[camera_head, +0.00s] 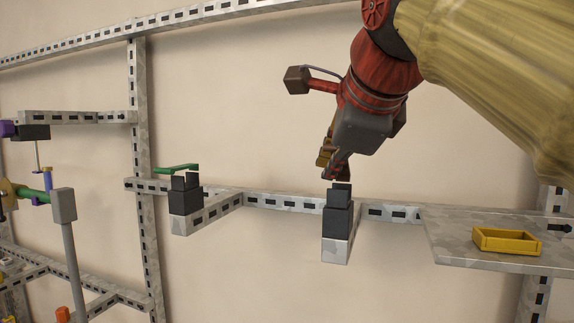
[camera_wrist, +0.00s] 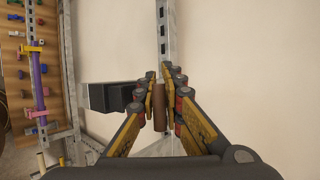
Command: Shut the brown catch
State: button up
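The brown catch (camera_wrist: 159,108) is a narrow bar that shows in the wrist view between my two fingers (camera_wrist: 160,82). The fingers close in on both its sides, and their pads appear to touch it. In the head view my gripper (camera_head: 329,167) points down just above the black block (camera_head: 338,220) on the middle bracket. There I cannot make out the catch behind my fingers. In the wrist view the black block (camera_wrist: 112,97) lies just left of my fingers. How far the catch is turned is hard to tell.
A green catch (camera_head: 177,168) sits at another black block (camera_head: 185,198) on the left bracket. A yellow tray (camera_head: 506,241) stands on the metal shelf (camera_head: 459,254) at right. Metal rails run along the wall. Coloured fittings on a grey post (camera_head: 72,255) stand at far left.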

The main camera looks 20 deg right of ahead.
jog(key=shift+o, duration=1.4)
jog(key=v, duration=1.2)
jog(key=shift+o, duration=0.2)
jog(key=shift+f, duration=0.15)
